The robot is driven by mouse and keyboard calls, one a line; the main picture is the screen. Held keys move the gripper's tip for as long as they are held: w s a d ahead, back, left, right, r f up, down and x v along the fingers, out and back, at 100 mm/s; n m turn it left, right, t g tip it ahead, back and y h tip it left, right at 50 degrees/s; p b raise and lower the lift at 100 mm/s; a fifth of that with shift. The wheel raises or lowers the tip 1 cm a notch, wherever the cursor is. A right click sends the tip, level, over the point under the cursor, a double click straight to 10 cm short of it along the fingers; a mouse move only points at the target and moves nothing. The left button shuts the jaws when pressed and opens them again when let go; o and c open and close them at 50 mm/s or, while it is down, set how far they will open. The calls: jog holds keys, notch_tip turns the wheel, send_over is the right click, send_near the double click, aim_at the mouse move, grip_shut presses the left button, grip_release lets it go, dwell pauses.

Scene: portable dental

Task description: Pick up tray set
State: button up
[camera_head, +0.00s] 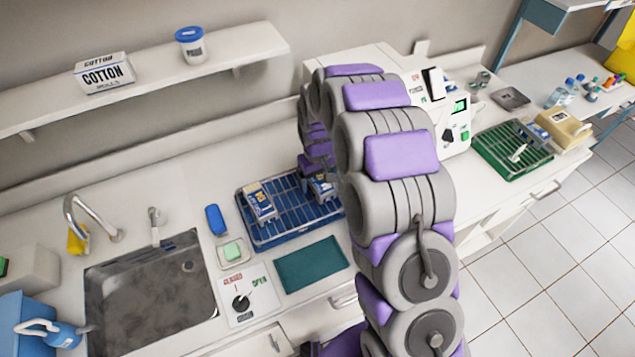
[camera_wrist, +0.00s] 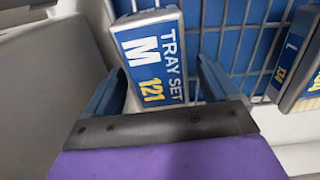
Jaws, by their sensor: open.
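A tray set box (camera_wrist: 152,52), blue and white and marked M 121, lies between the two blue fingers of my gripper (camera_wrist: 160,72) in the wrist view. The fingers are open, one on each side of it; I cannot tell whether they touch it. A second box (camera_wrist: 300,62), marked L, is at the right edge. In the head view one box (camera_head: 259,202) lies on the left of the blue wire rack (camera_head: 283,234). Another box (camera_head: 322,188) is at the rack's right, partly hidden by my arm, which also hides most of my gripper there.
A sink (camera_head: 150,295) is left of the rack, with a soap dish (camera_head: 233,252) between. A teal mat (camera_head: 311,265) lies in front. A white machine (camera_head: 455,115) stands behind my arm, and a green rack (camera_head: 512,148) is further right. A shelf (camera_head: 150,85) hangs above.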

jog(key=shift+c, duration=0.4)
jog(key=c, duration=1.1)
jog(key=shift+r, duration=0.1)
jog(key=shift+c, duration=0.2)
notch_tip(320, 180, up, 10)
jog(key=shift+f+p, duration=0.1)
jog(key=shift+p, duration=0.7)
notch_tip(320, 180, up, 15)
jog(key=p, duration=0.6)
send_over(318, 178)
jog(key=shift+w, duration=0.1)
jog(key=shift+a, duration=0.1)
